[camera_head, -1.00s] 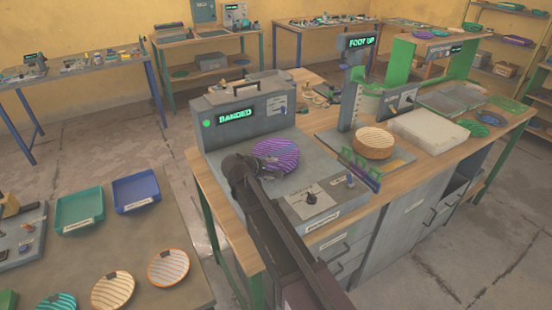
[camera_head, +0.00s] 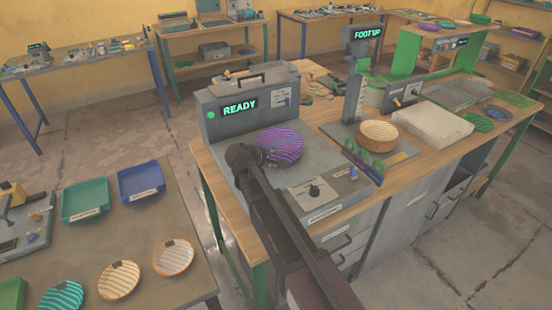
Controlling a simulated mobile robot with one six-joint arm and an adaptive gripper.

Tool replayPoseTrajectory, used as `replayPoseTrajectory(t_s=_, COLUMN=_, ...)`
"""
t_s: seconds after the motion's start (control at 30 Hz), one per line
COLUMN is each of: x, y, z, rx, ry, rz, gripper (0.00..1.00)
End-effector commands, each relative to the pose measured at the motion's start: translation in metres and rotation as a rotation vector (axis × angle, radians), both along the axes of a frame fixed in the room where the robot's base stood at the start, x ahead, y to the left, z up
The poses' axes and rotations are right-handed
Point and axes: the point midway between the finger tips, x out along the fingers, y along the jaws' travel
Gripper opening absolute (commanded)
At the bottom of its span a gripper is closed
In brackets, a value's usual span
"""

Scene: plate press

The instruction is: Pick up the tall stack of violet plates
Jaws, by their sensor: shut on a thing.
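The stack of violet plates (camera_head: 282,142), striped with lighter lines, shows at the grey machine with the green-lit screen (camera_head: 240,108), over its flat bed. My gripper (camera_head: 262,155) is at the stack's near left edge and is shut on it. The fingertips are largely hidden by my wrist and arm, which reach in from the bottom. I cannot tell whether the stack touches the bed or is slightly above it. The screen reads READY.
To the right, a stack of tan plates (camera_head: 378,134) stands under the press marked FOOT UP (camera_head: 368,34), with a white block (camera_head: 432,123) beside it. A low table at left holds blue (camera_head: 141,182) and teal trays (camera_head: 85,200) and several striped plates.

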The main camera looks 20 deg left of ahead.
Motion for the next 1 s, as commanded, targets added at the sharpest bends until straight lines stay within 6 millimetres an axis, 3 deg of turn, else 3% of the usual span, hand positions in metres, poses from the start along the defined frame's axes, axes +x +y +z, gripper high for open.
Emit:
replayPoseTrajectory(t_s=0.3, x=0.000, y=0.000, z=0.032, rx=0.000, ry=-0.001, rz=0.000, gripper=0.00)
replayPoseTrajectory(t_s=0.7, x=-0.097, y=-0.002, z=0.035, rx=0.000, ry=-0.001, rz=0.004, gripper=0.00)
replayPoseTrajectory(t_s=1.0, x=-0.145, y=-0.001, z=0.039, rx=-0.001, ry=-0.002, rz=0.002, gripper=0.00)
